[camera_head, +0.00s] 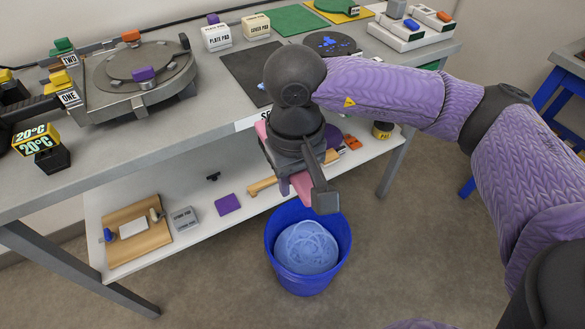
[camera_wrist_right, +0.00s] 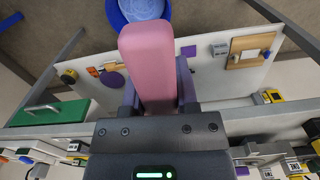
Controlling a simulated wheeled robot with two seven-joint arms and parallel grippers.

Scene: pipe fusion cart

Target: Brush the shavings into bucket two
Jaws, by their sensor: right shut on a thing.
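My right gripper (camera_head: 303,180) hangs over the front edge of the cart, fingers pointing down. It is shut on a long pink block-like thing (camera_wrist_right: 147,55), whose pink end also shows in the head view (camera_head: 301,186). I cannot tell whether it has bristles. A blue bucket (camera_head: 278,262) stands on the floor just below and in front of the gripper; its rim also shows in the right wrist view (camera_wrist_right: 114,14). A pale blue coiled mass (camera_head: 306,247), perhaps shavings, lies in it. I see no number on the bucket. My left gripper is out of view.
The cart's grey top (camera_head: 215,135) carries a round metal machine (camera_head: 135,70), pads and labelled blocks. The white lower shelf (camera_head: 215,180) holds a wooden board (camera_head: 130,245), a purple block (camera_head: 228,204) and a wooden-handled tool (camera_head: 262,187). The floor right of the bucket is clear.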

